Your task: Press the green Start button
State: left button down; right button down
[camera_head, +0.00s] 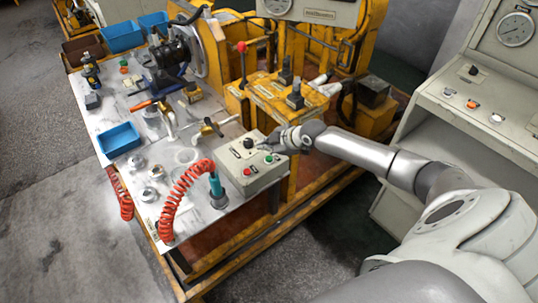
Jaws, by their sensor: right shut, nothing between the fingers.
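A grey control box (264,179) sits at the front right corner of the work table. The green button (268,159) is on its sloped top face, to the right of a red button (247,172). A black knob (248,143) stands farther back on the same box. My right gripper (264,147) comes in from the right, shut and empty, just above and behind the green button. I cannot tell whether its fingertips touch the box. The button looks uncovered. My left gripper is out of view.
A coiled red air hose (176,196) with a teal nozzle (216,185) stands left of the box. Yellow machinery (270,100) with levers rises behind it. A blue tray (119,139) is at the table's left edge. Another console (455,115) with buttons stands at the right.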

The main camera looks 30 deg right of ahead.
notch_tip(320, 180, up, 3)
jog(key=shift+f+p, duration=0.2)
jog(key=shift+p, duration=0.6)
